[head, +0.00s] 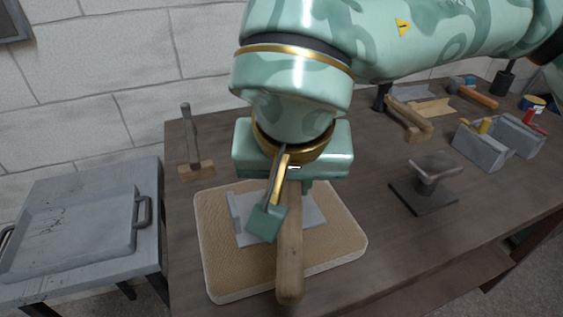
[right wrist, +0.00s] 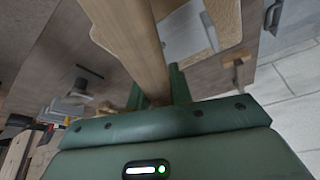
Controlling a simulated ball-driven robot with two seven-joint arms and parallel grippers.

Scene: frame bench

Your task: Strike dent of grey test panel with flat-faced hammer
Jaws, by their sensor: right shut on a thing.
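The grey test panel (head: 307,212) lies on a tan pad (head: 219,283) on the bench, partly covered by my right gripper and the handle. I cannot make out its dent. My right gripper (head: 287,200) is above the panel, shut on a wooden handle (head: 290,262), taken to be the hammer's. The handle's free end points toward the front edge of the pad. The hammer's head is hidden, so its face cannot be seen. In the right wrist view the handle (right wrist: 132,35) runs up from between the fingers (right wrist: 157,92), with the panel (right wrist: 186,32) beside it. My left gripper is out of view.
A wooden-headed mallet (head: 197,172) stands left of the pad. Another wooden tool (head: 408,118), a dark stake on a base (head: 428,180) and a grey tool tray (head: 489,148) are to the right. A side table with a metal tray (head: 75,233) stands left of the bench.

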